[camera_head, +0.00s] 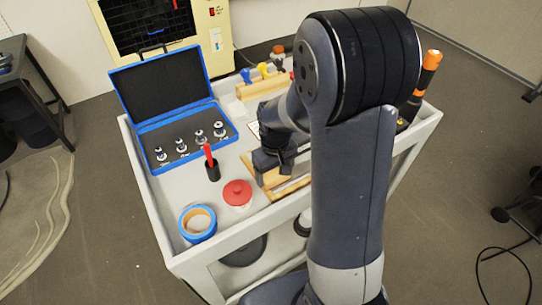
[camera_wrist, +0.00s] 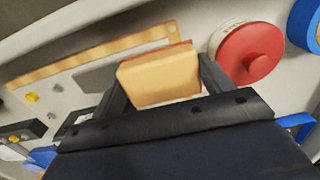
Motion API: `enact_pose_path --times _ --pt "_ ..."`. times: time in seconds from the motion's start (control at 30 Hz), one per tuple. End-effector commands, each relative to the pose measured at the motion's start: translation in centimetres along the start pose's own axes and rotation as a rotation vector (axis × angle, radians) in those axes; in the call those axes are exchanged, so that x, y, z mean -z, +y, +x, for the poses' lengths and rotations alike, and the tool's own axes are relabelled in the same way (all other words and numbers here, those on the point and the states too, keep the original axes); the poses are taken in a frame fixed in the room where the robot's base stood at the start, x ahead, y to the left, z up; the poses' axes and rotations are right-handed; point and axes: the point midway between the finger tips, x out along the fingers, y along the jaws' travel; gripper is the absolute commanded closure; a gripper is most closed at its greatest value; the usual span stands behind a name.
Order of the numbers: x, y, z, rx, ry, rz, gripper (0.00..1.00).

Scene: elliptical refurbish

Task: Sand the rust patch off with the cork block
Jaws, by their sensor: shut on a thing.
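My gripper (camera_head: 273,166) is over the wooden board on the cart and is shut on the cork block. In the wrist view, the tan cork block (camera_wrist: 157,78) with a reddish-brown edge sits between the two dark fingers of my gripper (camera_wrist: 160,84). A grey metal strip (camera_wrist: 96,78) lies beside the block, along the wooden board (camera_wrist: 75,63). In the head view, a pale bar (camera_head: 292,187) shows on the wooden board (camera_head: 248,160), partly hidden by my arm. I cannot make out the rust patch. I cannot tell whether the block touches the metal.
A wooden rack (camera_head: 262,88) stands behind. An orange-topped tool (camera_head: 431,60) is right of my arm.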

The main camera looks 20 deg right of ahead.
Motion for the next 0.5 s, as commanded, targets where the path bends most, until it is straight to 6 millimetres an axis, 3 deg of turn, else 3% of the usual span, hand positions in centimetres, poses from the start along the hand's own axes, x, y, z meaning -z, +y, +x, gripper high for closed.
enact_pose_path --times 0.03,0.5 --pt "0.1 0.1 -1.4 -0.002 0.006 0.001 0.46" --pt "0.3 -0.1 -5.5 -0.002 0.005 0.003 0.46"
